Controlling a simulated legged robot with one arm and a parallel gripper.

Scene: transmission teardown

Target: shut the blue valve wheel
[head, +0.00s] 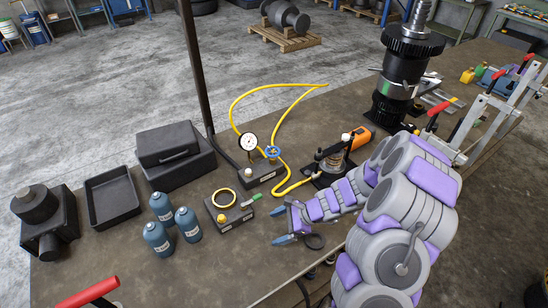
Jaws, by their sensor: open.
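The small blue valve wheel (272,152) sits on a dark valve block (262,174) in the middle of the workbench, just right of a round white-faced gauge (248,141). My gripper (280,226) is at the end of my grey and purple arm, which reaches in from the lower right. Its blue-tipped jaws are open and point left, low over the bench. It is in front of the wheel, on the near side, clearly apart from it. The wheel is fully in view.
A yellow hose (236,104) loops behind the gauge and runs right of the wheel to a dark fixture (333,160). Blue bottles (160,238), a small box with a yellow ring (230,212), an empty black tray (112,197) and a black case (168,145) stand left. A dark post rises behind.

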